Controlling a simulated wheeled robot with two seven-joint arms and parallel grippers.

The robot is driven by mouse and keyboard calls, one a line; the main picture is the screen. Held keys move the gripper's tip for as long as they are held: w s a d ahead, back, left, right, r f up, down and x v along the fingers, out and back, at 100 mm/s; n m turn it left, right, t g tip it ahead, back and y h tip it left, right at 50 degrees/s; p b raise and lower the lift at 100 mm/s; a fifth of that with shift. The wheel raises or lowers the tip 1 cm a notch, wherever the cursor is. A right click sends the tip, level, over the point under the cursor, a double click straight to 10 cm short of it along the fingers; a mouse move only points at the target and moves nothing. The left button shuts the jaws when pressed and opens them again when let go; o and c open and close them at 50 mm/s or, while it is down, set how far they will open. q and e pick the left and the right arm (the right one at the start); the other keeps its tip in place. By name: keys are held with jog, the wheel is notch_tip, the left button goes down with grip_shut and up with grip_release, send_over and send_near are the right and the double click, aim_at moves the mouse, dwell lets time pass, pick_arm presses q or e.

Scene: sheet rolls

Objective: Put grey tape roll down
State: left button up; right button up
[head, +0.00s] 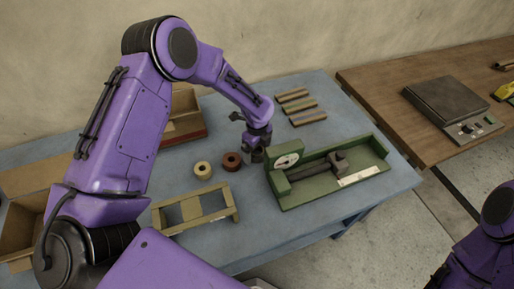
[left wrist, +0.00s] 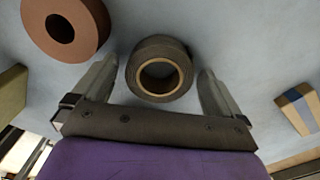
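The grey tape roll (left wrist: 160,50) shows in the left wrist view, dark grey with a tan core, between my two fingertips. It appears to rest on the blue table. A gap shows between it and each finger, so my left gripper (left wrist: 159,70) is open around it. In the head view my left gripper (head: 257,154) is low over the table, left of the green fixture, and mostly hides the grey roll. My right gripper is out of view; only part of the right arm shows at the lower right.
A red-brown roll (head: 232,161) and a cream roll (head: 203,170) lie just left of the gripper. A green fixture with a dial (head: 286,160) stands close on the right. A wooden frame (head: 234,199) is in front. Several short bars (head: 298,105) lie behind. The blue table's (head: 290,228) front is clear.

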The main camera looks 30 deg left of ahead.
aim_at(257, 150)
pick_arm(q)
notch_tip(257, 150, up, 12)
jog(key=b, duration=0.2)
jog(key=shift+r, duration=0.2)
